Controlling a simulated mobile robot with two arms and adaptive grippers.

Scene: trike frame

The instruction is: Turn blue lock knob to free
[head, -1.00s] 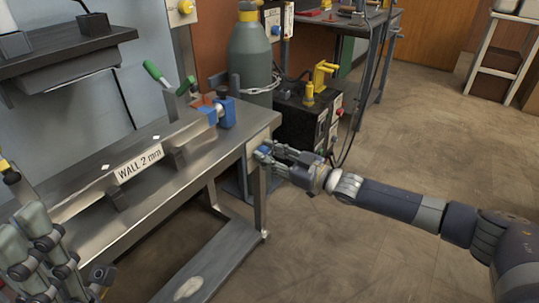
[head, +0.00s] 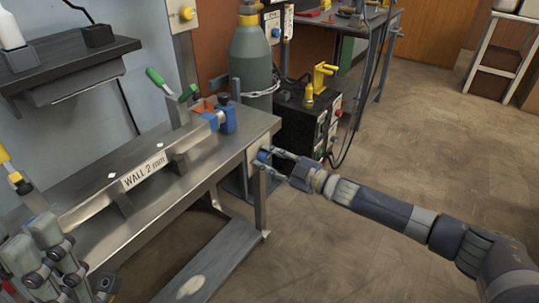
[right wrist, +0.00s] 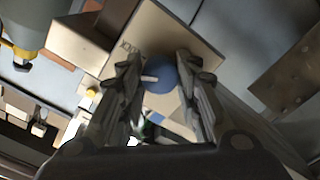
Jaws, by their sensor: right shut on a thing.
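The blue lock knob (head: 264,155) is on a pale plate (head: 250,172) at the right end of the steel table. In the right wrist view the round blue knob (right wrist: 163,82) has a white pointer mark toward the left, and the plate (right wrist: 165,33) carries partly readable dark lettering. My right gripper (head: 270,163) is at the knob, with its fingers shut on the knob's two sides (right wrist: 160,74). The fingers hide part of the knob in the head view. My left gripper (head: 48,255) is at the lower left beside the table; its finger opening is unclear.
The steel table (head: 205,195) bears a beam labelled "WALL 2 mm" (head: 145,172), a green-handled clamp (head: 160,80) and a blue clamp (head: 227,118). A gas cylinder (head: 252,60) and a black machine (head: 305,120) stand behind. The floor (head: 420,140) to the right is clear.

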